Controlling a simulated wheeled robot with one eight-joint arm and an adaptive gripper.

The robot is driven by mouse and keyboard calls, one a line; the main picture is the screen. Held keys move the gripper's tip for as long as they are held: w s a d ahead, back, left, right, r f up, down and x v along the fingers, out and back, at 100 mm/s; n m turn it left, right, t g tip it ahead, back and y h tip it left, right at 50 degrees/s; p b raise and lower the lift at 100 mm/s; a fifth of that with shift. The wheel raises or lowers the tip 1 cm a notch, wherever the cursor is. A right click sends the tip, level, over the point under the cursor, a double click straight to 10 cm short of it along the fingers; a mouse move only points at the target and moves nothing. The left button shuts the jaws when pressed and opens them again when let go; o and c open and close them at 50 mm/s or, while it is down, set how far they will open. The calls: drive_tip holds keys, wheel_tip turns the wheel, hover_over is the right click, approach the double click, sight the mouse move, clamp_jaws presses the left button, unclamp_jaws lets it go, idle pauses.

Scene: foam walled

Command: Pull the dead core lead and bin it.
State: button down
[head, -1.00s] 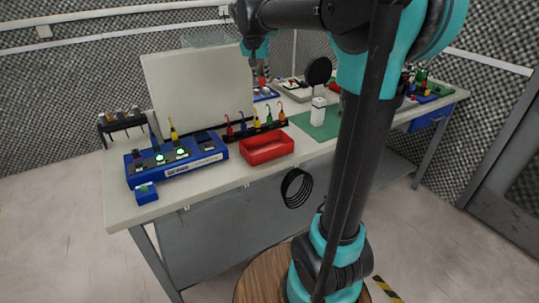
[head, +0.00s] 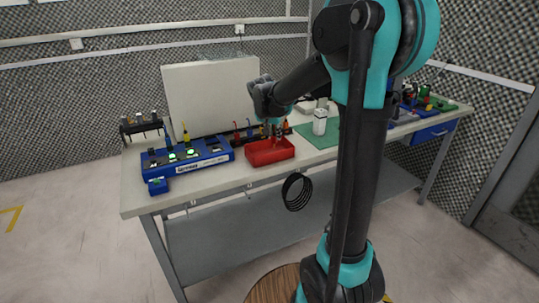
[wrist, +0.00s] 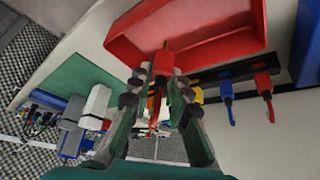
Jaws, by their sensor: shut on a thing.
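My gripper (wrist: 158,82) is shut on a red lead (wrist: 163,62), whose plug end shows between the fingertips in the wrist view. In the head view my gripper (head: 270,128) is just over or behind the red bin (head: 269,158). The lead itself is too small to make out there. The blue tester unit (head: 212,159) is left of the bin, with green lights and a yellow lead (head: 186,134) standing in it.
A black lead rack (wrist: 212,76) is behind the bin, holding a blue lead (wrist: 226,92) and another red lead (wrist: 264,84). A green mat (head: 322,135) with a white container (head: 320,122) is to the right. A pale panel (head: 212,97) stands behind.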

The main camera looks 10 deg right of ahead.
drive_tip(key=shift+f, duration=1)
drive_tip(key=c, duration=1.3)
unclamp_jaws()
drive_tip(key=shift+c, duration=0.2)
drive_tip(key=v, duration=1.2)
drive_tip(key=s+d+f+n+y, duration=0.1)
drive_tip(key=s+d+f+n, duration=0.1)
drive_tip(key=s+f, duration=0.9)
drive_tip(key=s+d+f+n+g+y, duration=0.1)
drive_tip(key=s+d+f+n, duration=0.2)
drive_tip(key=s+f, duration=0.8)
drive_tip(key=s+d, duration=0.1)
drive_tip(key=s, duration=0.2)
drive_tip(key=shift+d+n+y, duration=0.3)
drive_tip(key=shift+d+y, duration=0.1)
